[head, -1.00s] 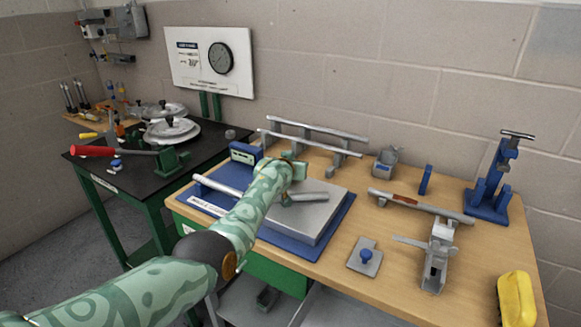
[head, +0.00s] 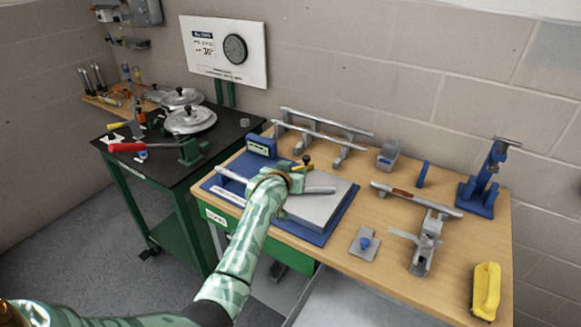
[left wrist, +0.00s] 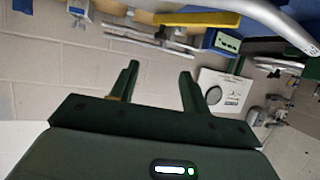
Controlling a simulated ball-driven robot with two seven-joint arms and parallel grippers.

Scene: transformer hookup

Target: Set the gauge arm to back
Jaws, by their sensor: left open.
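A blue-based machine with a grey plate (head: 312,208) stands on the wooden bench. A silver bar (head: 320,190) lies across the plate, partly hidden by my left gripper. A small yellow part (head: 305,162) shows just behind that gripper; I cannot tell for certain if it is the gauge arm. In the left wrist view a yellow bar (left wrist: 197,19) lies beyond the fingers, near a blue box with a green display (left wrist: 228,43); this box (head: 262,146) stands at the machine's back left. My left gripper (head: 292,180) is open over the plate; its empty fingers (left wrist: 157,80) show apart.
Two raised rails (head: 325,130) stand behind the machine. A knobbed plate (head: 364,243), a grey clamp (head: 425,248), a blue stand (head: 485,180) and a yellow object (head: 487,290) are to the right. A black table (head: 225,128) with a red-handled tool (head: 135,147) is at left.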

